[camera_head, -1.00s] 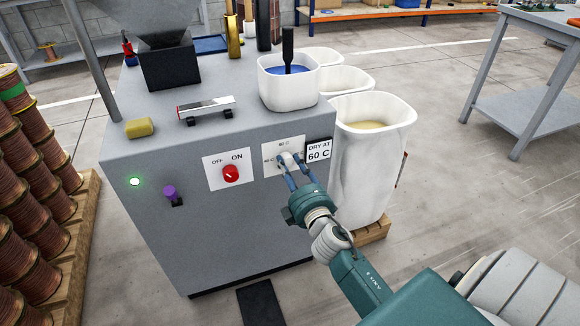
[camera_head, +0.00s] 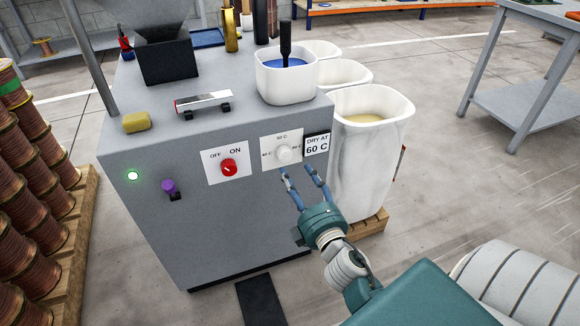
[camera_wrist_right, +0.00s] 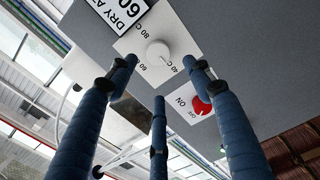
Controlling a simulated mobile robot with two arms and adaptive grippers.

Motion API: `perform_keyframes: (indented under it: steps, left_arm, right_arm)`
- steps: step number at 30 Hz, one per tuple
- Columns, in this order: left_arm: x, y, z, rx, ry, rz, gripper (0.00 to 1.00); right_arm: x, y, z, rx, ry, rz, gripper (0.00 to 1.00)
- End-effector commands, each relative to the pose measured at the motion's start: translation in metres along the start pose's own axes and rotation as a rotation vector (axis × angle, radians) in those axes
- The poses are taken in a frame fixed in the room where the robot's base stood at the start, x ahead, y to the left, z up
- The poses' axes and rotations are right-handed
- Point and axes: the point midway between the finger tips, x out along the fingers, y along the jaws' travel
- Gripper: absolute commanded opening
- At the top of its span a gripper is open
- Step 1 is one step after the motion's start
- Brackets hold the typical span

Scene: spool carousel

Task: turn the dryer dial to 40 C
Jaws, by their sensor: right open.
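The dryer dial (camera_head: 284,154) is a pale round knob on a white plate on the grey machine's front. Small temperature labels surround it, with 60 C above it in the head view. In the right wrist view the dial (camera_wrist_right: 157,52) shows beyond the fingers, with 40 C, 60 C and 80 C around it. I cannot make out clearly where its pointer stands. My right gripper (camera_head: 302,172) is open and empty, apart from the dial, just in front of and below it. My left gripper is not in view.
A sign (camera_head: 317,146) reading DRY AT 60 C is right of the dial. A red ON/OFF switch (camera_head: 229,168) is to its left, with a purple knob (camera_head: 168,186) farther left. A white sack-like bin (camera_head: 365,165) stands beside the machine's right side.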

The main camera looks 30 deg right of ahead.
Motion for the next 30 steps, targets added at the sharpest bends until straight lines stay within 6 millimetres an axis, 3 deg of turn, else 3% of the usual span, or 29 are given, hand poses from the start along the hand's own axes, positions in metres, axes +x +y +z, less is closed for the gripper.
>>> perform_keyframes:
  steps: [3, 9, 26, 29, 30]
  left_arm:
    - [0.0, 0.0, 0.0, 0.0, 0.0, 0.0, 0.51]
    - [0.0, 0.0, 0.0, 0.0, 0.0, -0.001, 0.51]
    - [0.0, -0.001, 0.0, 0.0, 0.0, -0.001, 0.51]
    - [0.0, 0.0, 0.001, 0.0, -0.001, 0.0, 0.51]
    - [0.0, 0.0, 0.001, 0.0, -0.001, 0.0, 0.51]
  right_arm:
    - [-0.021, 0.0, 0.0, 0.003, -0.002, -0.001, 0.51]
    - [-0.038, 0.001, 0.0, -0.001, 0.0, 0.001, 0.51]
    - [-0.039, 0.0, -0.001, 0.0, 0.001, 0.0, 0.51]
    - [-0.039, -0.011, 0.002, 0.039, -0.014, -0.024, 0.51]
    - [-0.039, -0.023, 0.004, 0.077, -0.032, -0.051, 0.51]
